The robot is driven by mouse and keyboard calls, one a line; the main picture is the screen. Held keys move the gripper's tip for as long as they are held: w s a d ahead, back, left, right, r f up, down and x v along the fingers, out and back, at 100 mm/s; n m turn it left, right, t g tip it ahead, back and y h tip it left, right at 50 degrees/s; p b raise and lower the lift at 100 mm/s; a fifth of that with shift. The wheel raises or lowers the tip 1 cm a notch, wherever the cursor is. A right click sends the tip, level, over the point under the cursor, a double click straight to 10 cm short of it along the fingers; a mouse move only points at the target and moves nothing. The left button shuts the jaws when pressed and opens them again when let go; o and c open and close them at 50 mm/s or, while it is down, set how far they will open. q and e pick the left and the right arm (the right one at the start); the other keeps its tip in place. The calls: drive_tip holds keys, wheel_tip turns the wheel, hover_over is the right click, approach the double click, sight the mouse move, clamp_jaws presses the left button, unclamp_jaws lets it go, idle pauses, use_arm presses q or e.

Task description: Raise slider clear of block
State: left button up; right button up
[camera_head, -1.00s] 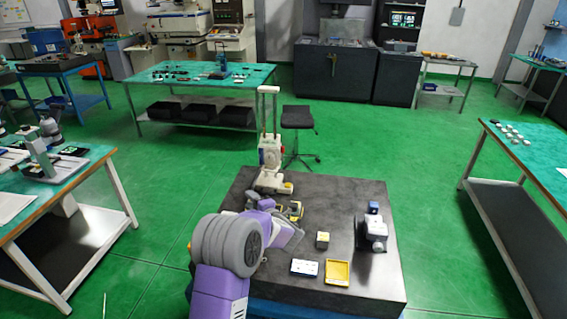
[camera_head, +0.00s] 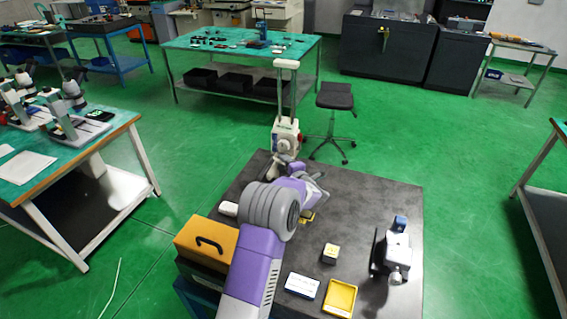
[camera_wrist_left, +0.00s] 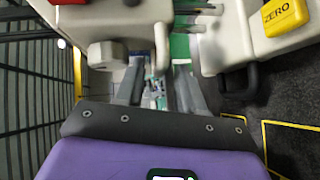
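The height gauge stands upright at the plate's far left edge, with its cream slider (camera_head: 285,136) low on the tall column. In the left wrist view the slider (camera_wrist_left: 125,22), with a grey knob, is at the upper left; a cream part with a yellow ZERO button (camera_wrist_left: 285,12) is at the upper right. My left gripper (camera_head: 314,187) is beside the gauge's lower part. In the wrist view its fingers (camera_wrist_left: 160,85) are apart, with a gap visible between them; contact with the slider is unclear. A small yellow-topped block (camera_head: 330,254) sits apart on the plate. My right gripper is out of view.
The dark surface plate (camera_head: 385,195) carries a yellow tray (camera_head: 340,298), a white-topped case (camera_head: 302,286) and a grey-white instrument (camera_head: 396,255) at the right. An orange box (camera_head: 207,243) stands at the left. A stool (camera_head: 335,97) is behind the plate.

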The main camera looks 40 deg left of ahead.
sight(280, 147)
use_arm(q)
drive_tip(key=shift+w+a, duration=0.2)
drive_tip(key=shift+a, duration=0.2)
drive_tip(key=shift+c, duration=0.3)
clamp_jaws()
wheel_tip(280, 147, up, 6)
drive_tip(key=shift+f+p, duration=0.1)
drive_tip(key=shift+p, duration=0.85)
drive_tip(key=shift+o, duration=0.3)
unclamp_jaws()
drive_tip(key=shift+f, duration=0.1)
